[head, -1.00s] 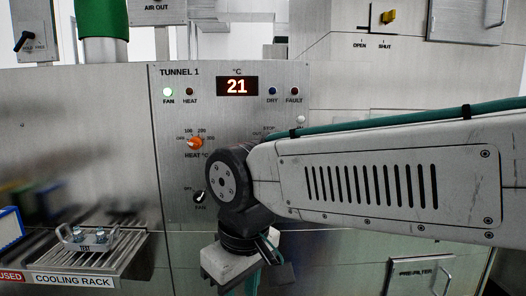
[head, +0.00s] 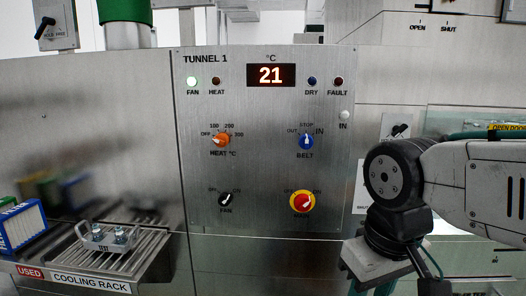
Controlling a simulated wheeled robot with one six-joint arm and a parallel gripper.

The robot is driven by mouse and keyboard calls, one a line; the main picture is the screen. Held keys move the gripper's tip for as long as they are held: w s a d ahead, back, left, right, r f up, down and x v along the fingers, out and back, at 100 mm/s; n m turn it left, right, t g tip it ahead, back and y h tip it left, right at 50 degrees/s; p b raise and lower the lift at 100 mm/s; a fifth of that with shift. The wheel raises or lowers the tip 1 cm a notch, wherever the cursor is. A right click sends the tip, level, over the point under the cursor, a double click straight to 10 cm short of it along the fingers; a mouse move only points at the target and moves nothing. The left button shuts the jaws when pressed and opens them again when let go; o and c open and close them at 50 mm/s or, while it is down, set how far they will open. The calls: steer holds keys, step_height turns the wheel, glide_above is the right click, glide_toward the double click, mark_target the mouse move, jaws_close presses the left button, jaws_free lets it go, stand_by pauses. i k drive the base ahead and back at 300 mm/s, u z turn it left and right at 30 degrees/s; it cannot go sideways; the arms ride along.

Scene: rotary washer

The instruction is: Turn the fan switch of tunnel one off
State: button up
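The tunnel one panel (head: 250,120) faces me, with "TUNNEL 1" at its upper left. The fan switch (head: 226,200) is a small black knob at the panel's lower left, labelled FAN, with its white pointer slanting up to the right.
An orange heat knob (head: 220,140), a blue belt knob (head: 306,142) and a red-and-yellow main switch (head: 302,202) share the panel. A cooling rack (head: 150,245) juts out at the lower left, holding a small metal piece (head: 106,238). The display (head: 271,75) reads 21.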

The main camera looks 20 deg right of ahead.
mark_target(225, 199)
steer(key=z, duration=1.15)
steer(key=i, duration=0.35)
steer(key=u, duration=2.1)
